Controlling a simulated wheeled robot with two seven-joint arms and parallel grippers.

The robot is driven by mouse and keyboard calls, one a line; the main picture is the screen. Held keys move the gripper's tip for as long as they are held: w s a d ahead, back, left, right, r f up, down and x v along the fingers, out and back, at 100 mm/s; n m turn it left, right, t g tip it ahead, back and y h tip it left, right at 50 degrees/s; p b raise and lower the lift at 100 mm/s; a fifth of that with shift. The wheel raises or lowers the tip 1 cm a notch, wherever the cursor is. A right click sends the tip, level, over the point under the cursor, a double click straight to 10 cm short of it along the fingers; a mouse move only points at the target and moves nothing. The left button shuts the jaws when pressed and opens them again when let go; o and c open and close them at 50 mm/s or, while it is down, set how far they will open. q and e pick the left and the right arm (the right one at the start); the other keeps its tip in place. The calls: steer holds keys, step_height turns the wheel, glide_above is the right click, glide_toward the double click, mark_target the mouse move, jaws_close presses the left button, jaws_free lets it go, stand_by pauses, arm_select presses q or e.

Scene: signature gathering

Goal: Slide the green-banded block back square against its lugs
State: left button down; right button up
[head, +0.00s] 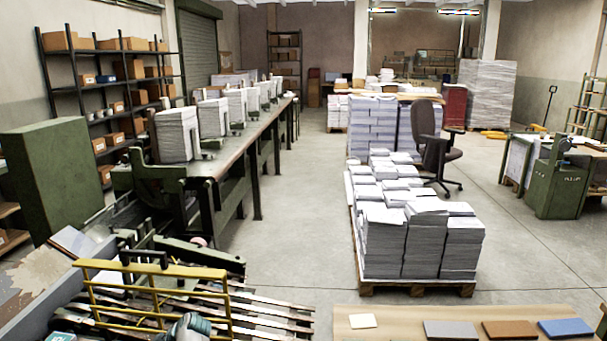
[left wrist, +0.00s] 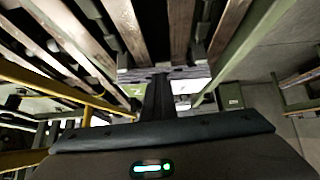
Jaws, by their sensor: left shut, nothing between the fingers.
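My left gripper (left wrist: 158,96) shows in the left wrist view as a dark narrow pair of fingers, closed together and empty. Just beyond its tip is a grey layered block (left wrist: 190,73) with pale sides, partly hidden by the fingers. A light green patch (left wrist: 136,90) shows at its left side; I cannot tell for sure that this is the green band. I cannot tell whether the fingertips touch the block, whether it sits square, or where its lugs are. In the head view I cannot make out the block clearly. My right gripper is in neither view.
A yellow rail frame (head: 150,268) stands over the slatted machine bed (head: 270,312) at lower left. A long bench (head: 240,150) carries several paper stacks. A loaded pallet (head: 415,288) stands mid-floor. A board (head: 385,330) with coloured blocks lies at lower right. Floor between is clear.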

arm_select(q)
steer(key=shift+s+a+f, duration=0.25)
steer(key=shift+s+f, duration=0.1)
steer(key=shift+f, duration=0.2)
steer(key=shift+s+a+f, duration=0.2)
steer(key=shift+s+f, duration=0.15)
steer(key=shift+f, duration=0.2)
steer(key=shift+d, duration=0.2)
steer(key=shift+d+f+p, duration=0.1)
steer(key=shift+d+p, duration=0.2)
steer(key=shift+p, duration=0.15)
steer(key=shift+d, duration=0.1)
steer(key=shift+f, duration=0.15)
